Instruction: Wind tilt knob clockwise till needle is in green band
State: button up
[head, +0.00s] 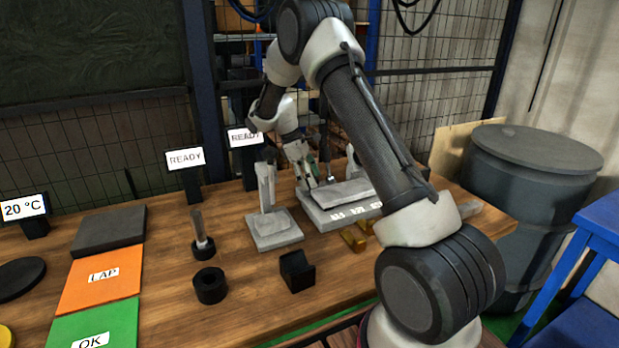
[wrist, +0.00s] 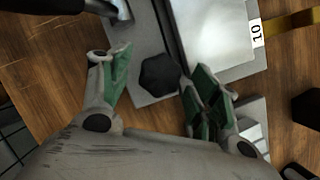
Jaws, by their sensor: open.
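A dark, many-sided knob (wrist: 160,77) sits on a grey base plate in the wrist view; I take it for the tilt knob. My gripper (wrist: 157,72) is open, with one green-padded finger on each side of the knob. A gap shows on the left; on the right the finger is close to the knob, and I cannot tell if it touches. In the head view my gripper (head: 318,174) is at the left back of the grey machine (head: 335,219) with labels on its front. The knob is hidden there. I can make out no needle or green band.
A grey stand (head: 275,232) with an upright is left of the machine. Brass blocks (head: 355,238) and a black block (head: 297,271) lie in front. Two READY signs (head: 185,158) stand behind. The orange LAP mat (head: 98,282) and green OK mat (head: 95,325) lie left.

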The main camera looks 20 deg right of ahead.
jog(key=c, duration=1)
jog(key=m, duration=0.2)
jog(key=shift+w+d+m+g+y, duration=0.15)
jog(key=shift+m+g+y, duration=0.15)
jog(key=shift+m+y, duration=0.1)
jog(key=shift+m+g+y, duration=0.3)
jog(key=shift+m, duration=0.7)
jog(key=o, duration=1)
jog(key=v, duration=1.2)
